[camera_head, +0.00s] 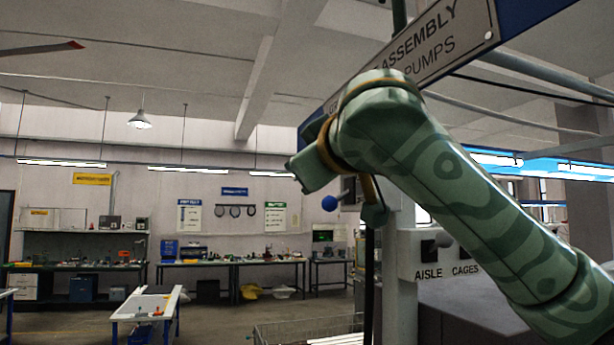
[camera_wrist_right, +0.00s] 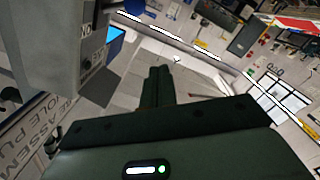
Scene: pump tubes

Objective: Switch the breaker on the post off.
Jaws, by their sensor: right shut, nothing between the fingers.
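My right arm crosses the head view from the lower right, and its hand hides much of the post (camera_head: 398,290). A blue ball knob (camera_head: 329,203) shows just below the hand, and its mount is mostly hidden. In the right wrist view, my right gripper (camera_wrist_right: 160,70) has its fingers together with nothing between them. A grey box (camera_wrist_right: 45,40) with dark label plates stands left of the fingers, apart from them. A dark blue round part (camera_wrist_right: 112,5) shows at the top edge beside it. I cannot read the breaker's position. My left gripper is not in view.
A pale panel marked AISLE and CAGES (camera_head: 440,272) sits right of the post, below my forearm. A hanging sign (camera_head: 440,45) is close above the hand. Workbenches (camera_head: 240,262) stand far back. The space left of the hand is clear.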

